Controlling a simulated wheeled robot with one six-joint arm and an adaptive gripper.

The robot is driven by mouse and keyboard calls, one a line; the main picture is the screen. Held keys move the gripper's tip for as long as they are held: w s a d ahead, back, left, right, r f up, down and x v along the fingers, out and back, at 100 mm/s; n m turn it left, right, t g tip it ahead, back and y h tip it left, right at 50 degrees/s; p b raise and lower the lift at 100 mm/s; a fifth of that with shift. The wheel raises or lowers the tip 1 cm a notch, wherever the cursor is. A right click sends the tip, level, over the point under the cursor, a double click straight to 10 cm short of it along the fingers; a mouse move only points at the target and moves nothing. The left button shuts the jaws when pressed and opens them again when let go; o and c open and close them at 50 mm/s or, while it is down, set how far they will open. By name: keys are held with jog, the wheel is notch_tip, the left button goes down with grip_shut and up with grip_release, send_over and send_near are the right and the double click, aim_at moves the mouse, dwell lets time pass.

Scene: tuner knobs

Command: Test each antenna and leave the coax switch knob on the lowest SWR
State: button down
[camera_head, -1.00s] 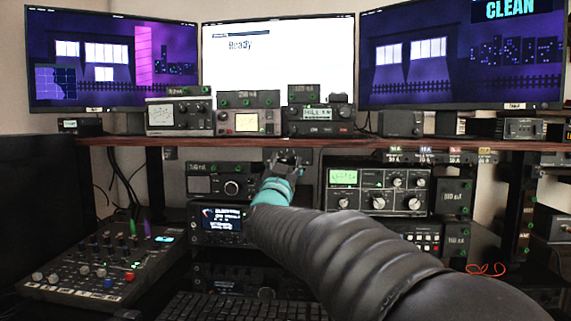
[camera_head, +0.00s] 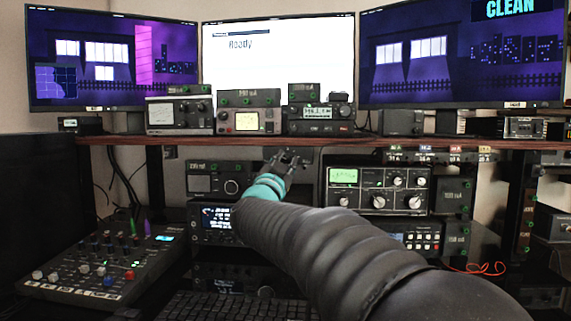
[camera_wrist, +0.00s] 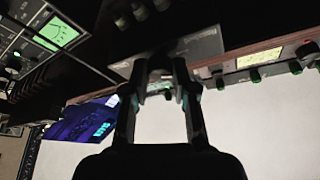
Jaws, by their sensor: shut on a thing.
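The coax switch (camera_head: 306,153) is a small grey box under the shelf's front edge. In the wrist view its grey face (camera_wrist: 203,44) lies just beyond the fingers. My gripper (camera_head: 288,158) is at the switch, and its two fingers (camera_wrist: 160,78) are closed around a small grey knob (camera_wrist: 160,88). The fingers hide most of the knob, so I cannot tell its position or read its labels. A meter with a yellow lit face (camera_head: 246,121) stands on the shelf above. A white-faced meter (camera_head: 160,116) stands to its left; both needles are too small to read.
The wooden shelf (camera_head: 220,140) runs just above my gripper. A tuner with a green display and several knobs (camera_head: 376,187) is close on the right. A radio with a round dial (camera_head: 214,182) is on the left. A mixer (camera_head: 100,263) and keyboard (camera_head: 240,306) lie below.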

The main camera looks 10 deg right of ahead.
jog(key=shift+a+r+m+g+h+p, duration=0.15)
jog(key=shift+m+g+h, duration=0.35)
jog(key=shift+m, duration=1)
jog(key=shift+d+f+m+g+h+p, duration=0.1)
jog(key=shift+m+g+h+p, duration=0.35)
jog(key=shift+m, duration=1.05)
jog(key=shift+g, duration=0.35)
jog(key=c, duration=0.9)
grip_release()
jog(key=shift+c, duration=0.2)
jog(key=shift+s+a, duration=0.1)
jog(key=v, duration=1.1)
jog(key=shift+s+a, duration=0.2)
jog(key=shift+s, duration=0.1)
